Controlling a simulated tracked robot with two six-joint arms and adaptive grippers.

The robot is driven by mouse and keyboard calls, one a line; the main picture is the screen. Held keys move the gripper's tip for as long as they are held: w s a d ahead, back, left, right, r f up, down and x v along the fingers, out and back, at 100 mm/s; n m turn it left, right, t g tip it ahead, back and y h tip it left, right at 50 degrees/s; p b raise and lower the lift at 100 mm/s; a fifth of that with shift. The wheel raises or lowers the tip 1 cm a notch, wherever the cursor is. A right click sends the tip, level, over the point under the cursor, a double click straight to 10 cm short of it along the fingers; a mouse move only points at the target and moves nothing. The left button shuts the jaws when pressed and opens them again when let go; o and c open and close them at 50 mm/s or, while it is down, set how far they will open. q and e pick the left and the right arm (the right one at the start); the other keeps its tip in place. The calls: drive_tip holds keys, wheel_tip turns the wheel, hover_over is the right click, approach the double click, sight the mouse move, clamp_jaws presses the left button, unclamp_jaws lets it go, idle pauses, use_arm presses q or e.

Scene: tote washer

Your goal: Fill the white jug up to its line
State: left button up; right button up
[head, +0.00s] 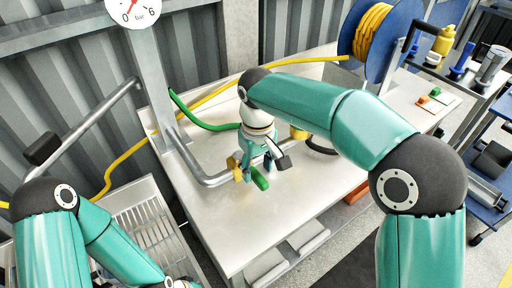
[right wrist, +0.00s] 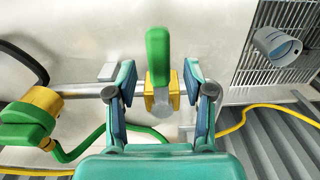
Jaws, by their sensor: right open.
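A valve with a green lever handle (head: 260,178) and a yellow body (head: 235,168) sits on the grey pipe above the pale worktop. In the right wrist view the green handle (right wrist: 158,52) stands out toward the camera, over the yellow body (right wrist: 174,90). My right gripper (right wrist: 161,95) is open, with one finger on each side of the valve and visible gaps to it. In the head view the right gripper (head: 262,158) partly hides the valve. My left gripper is outside the head view.
A grated basin (head: 140,212) lies left of the worktop (head: 265,228). A second yellow fitting with a green hose (right wrist: 30,118) is beside the valve. A grey round part (right wrist: 277,46) is near a grating. A blue hose reel (head: 362,32) and gauge (head: 131,8) stand behind.

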wheel_tip(320, 180, up, 9)
drive_tip(key=shift+r, duration=0.15)
idle(0.6)
